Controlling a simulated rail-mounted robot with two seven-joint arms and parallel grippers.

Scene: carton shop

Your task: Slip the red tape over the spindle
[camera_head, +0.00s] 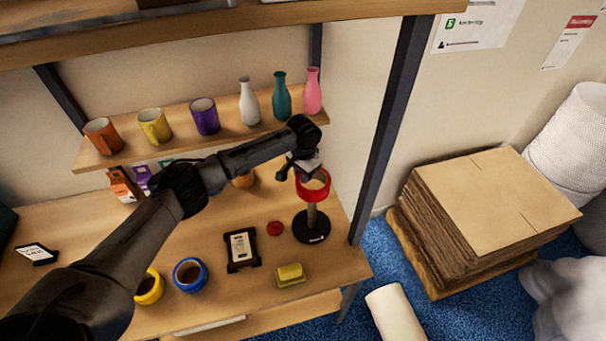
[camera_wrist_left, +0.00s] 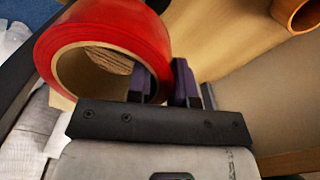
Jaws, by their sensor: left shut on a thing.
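The red tape (camera_head: 313,196) is a wide ring with a tan core. My left gripper (camera_head: 300,166) is shut on its wall. In the left wrist view one finger of the gripper (camera_wrist_left: 166,84) is inside the ring and the other outside the red tape (camera_wrist_left: 125,27). The spindle (camera_head: 311,217) is a dark upright post on a round black base at the right end of the table. The tape is at the top of the post in the head view; I cannot tell whether the tip is inside the ring. My right gripper is not in view.
A small red disc (camera_head: 275,228), a black-framed device (camera_head: 241,249) and a yellow block (camera_head: 290,270) lie near the base. A shelf (camera_head: 88,158) with mugs and bottles is behind; a dark post (camera_head: 388,130) stands at right.

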